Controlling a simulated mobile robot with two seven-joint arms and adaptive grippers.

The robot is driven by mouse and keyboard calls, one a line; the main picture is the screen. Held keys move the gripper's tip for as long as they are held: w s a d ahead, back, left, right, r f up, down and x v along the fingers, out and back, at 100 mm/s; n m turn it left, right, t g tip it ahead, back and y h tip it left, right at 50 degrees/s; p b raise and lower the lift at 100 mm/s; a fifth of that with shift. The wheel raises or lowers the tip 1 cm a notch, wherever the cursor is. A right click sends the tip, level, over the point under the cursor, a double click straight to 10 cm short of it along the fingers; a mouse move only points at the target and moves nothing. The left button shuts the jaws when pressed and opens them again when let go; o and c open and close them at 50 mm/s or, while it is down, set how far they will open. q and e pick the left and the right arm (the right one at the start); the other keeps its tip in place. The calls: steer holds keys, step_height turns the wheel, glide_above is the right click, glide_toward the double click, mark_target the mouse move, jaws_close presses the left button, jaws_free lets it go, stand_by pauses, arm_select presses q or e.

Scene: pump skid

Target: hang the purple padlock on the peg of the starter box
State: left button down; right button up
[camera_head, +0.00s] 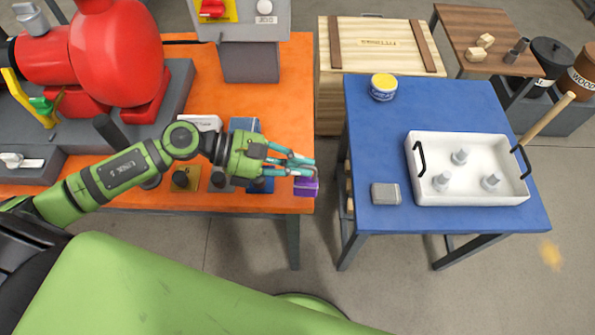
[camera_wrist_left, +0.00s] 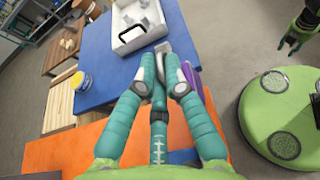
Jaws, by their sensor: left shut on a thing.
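The purple padlock (camera_head: 306,186) hangs from the fingertips of my left gripper (camera_head: 304,167), by the right edge of the orange table in the head view. My left gripper is shut on it. In the left wrist view the teal fingers (camera_wrist_left: 160,68) show large, with a purple strip of the padlock (camera_wrist_left: 193,80) beside the right finger. The starter box (camera_head: 240,22) is the grey box at the top, with a red switch on a yellow plate. I cannot make out its peg clearly. My right gripper (camera_wrist_left: 300,38) shows small in the left wrist view; its jaws are unclear.
The orange table (camera_head: 284,95) carries a red pump (camera_head: 115,55) and small items near my left forearm. Right of a gap, a blue table (camera_head: 380,125) holds a white tray (camera_head: 470,195), a tin (camera_head: 384,86) and a grey block (camera_head: 386,194). A wooden crate (camera_head: 380,45) stands behind.

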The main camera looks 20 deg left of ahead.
mark_target(306, 180)
arm_select(q)
step_height(306, 180, down, 3)
steer(key=shift+a+f+p, duration=0.1)
steer(key=shift+f+p, duration=0.1)
steer(key=shift+p, duration=0.3)
steer(key=shift+f, duration=0.2)
steer(key=shift+f, duration=0.1)
steer(key=shift+f+b, duration=0.15)
steer(key=shift+b, duration=0.2)
steer(key=c, duration=1.3)
jaws_free()
